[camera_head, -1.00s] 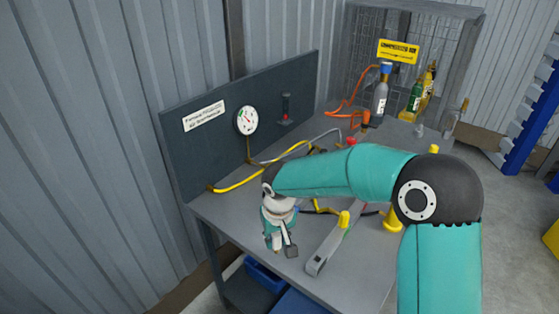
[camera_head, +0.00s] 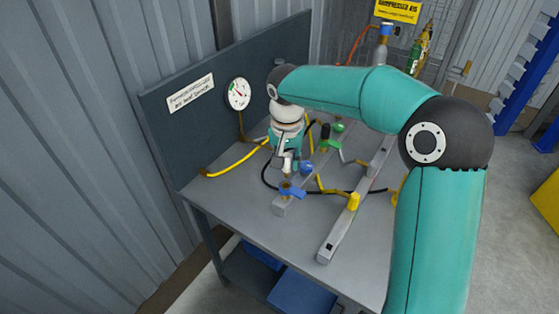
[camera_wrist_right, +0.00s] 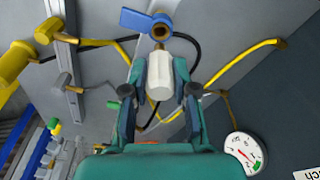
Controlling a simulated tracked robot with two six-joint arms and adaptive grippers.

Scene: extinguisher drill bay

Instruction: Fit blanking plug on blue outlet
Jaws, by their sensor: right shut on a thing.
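The blue outlet (camera_head: 291,190) is a blue-handled valve with a brass port, at the near end of a grey manifold bar on the bench. It also shows at the top of the right wrist view (camera_wrist_right: 140,20). My right gripper (camera_head: 287,158) points down above it. In the right wrist view, my right gripper (camera_wrist_right: 159,80) is shut on the pale blanking plug (camera_wrist_right: 159,75), held between both fingers. The plug's far end lies close to the brass port; I cannot tell whether they touch. My left gripper is not in view.
A second grey bar with a yellow handle (camera_head: 353,201) lies to the right. A green handle (camera_head: 338,127) and blue knob (camera_head: 306,168) are close by. A yellow hose (camera_head: 235,166) and black hose cross the bench. The back panel (camera_head: 170,130) carries a gauge (camera_head: 238,93).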

